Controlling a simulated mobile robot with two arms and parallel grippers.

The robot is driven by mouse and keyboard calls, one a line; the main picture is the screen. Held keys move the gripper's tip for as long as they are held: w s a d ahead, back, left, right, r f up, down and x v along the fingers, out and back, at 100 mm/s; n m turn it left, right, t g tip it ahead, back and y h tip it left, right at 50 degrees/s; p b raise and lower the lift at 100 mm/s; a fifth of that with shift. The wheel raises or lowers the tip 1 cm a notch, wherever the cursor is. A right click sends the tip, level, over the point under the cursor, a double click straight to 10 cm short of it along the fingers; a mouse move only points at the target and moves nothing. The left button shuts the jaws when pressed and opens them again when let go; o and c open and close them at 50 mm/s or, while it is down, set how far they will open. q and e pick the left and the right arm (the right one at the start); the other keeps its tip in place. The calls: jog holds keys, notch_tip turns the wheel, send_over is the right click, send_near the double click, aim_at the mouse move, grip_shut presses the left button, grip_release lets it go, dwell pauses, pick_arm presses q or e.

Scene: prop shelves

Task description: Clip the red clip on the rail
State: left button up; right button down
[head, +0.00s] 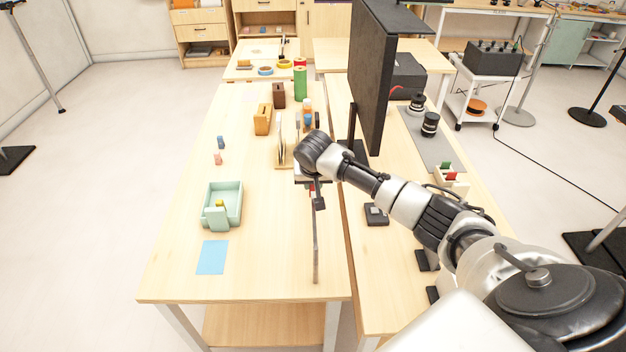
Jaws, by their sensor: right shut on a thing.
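My right gripper (318,203) is over the right side of the left table, pointing down. It is shut on the red clip (312,191), of which only a small red patch shows beside the dark fingers. The rail (316,248) is a long thin grey-brown bar running toward the near edge of the table. The gripper is at the far end of the rail's visible part. I cannot tell whether the clip touches the rail. My left gripper is not in view.
A mint tray (238,210) and a blue sheet (212,257) lie to the left. Wooden racks (280,155) stand beyond the gripper. A tall black panel (372,75) rises behind my right arm. A holder with red and green pieces (452,182) is on the right table.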

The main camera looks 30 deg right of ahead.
jog(key=shift+p, duration=0.5)
dwell(0.7)
jog(key=shift+f+p, duration=0.3)
jog(key=shift+f, duration=1.1)
dwell(3.1)
jog(key=c, duration=0.9)
grip_release()
jog(key=shift+r, duration=0.1)
jog(key=b+v, duration=0.1)
jog(key=v, duration=0.9)
jog(key=shift+a+r+b, duration=0.1)
jog(key=shift+r+b, duration=0.2)
jog(key=shift+b, duration=0.1)
